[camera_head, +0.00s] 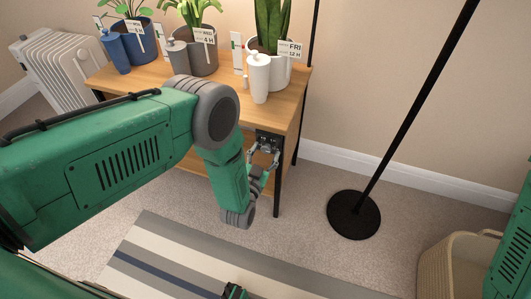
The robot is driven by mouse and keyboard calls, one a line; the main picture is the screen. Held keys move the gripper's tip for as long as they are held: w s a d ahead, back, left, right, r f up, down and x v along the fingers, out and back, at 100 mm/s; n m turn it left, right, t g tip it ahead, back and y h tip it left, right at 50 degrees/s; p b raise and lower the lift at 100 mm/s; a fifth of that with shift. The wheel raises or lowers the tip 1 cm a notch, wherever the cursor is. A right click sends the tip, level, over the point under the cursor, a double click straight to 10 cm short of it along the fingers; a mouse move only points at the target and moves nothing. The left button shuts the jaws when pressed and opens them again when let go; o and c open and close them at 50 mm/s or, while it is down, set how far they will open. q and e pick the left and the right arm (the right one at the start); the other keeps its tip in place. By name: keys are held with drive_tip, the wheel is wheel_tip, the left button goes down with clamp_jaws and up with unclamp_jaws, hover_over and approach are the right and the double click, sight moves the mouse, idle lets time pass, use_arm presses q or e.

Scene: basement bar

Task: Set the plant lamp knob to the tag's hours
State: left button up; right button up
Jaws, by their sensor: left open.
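A small dark control box (268,142) sits at the right front corner of the wooden plant table, below its top. My left gripper (264,157) is open right at this box; its fingers hide much of the box front, and I cannot make out the knob or its setting. Three potted plants carry white tags. The right tag (290,49) reads FRI and 12 H. The middle tag (204,37) reads WED and 4 H. The left tag (134,28) is too small to read surely.
The wooden table (286,99) also holds bottles, including a white one (259,78) near its front edge. A black pole stands on a round base (353,214) to the right. A woven basket (462,262) is at lower right. A white radiator (62,72) stands left; a striped rug (160,262) lies in front.

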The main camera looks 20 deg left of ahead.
use_arm(q)
drive_tip(key=s, duration=1.2)
drive_tip(key=shift+a, duration=0.2)
drive_tip(key=s+a+r+n+g+p, duration=0.1)
drive_tip(key=s+a+r+g+p, duration=0.1)
drive_tip(key=s+g, duration=0.3)
drive_tip(key=s+a+r+g+p, duration=0.3)
drive_tip(key=s+a+g, duration=0.2)
drive_tip(key=s, duration=0.6)
drive_tip(key=s+a+r+n+g+p, duration=0.1)
drive_tip(key=s+a+r+g+p, duration=0.1)
drive_tip(key=s+a+g, duration=0.2)
drive_tip(key=s+g, duration=0.3)
drive_tip(key=s, duration=0.1)
drive_tip(key=shift+r+n+y, duration=0.3)
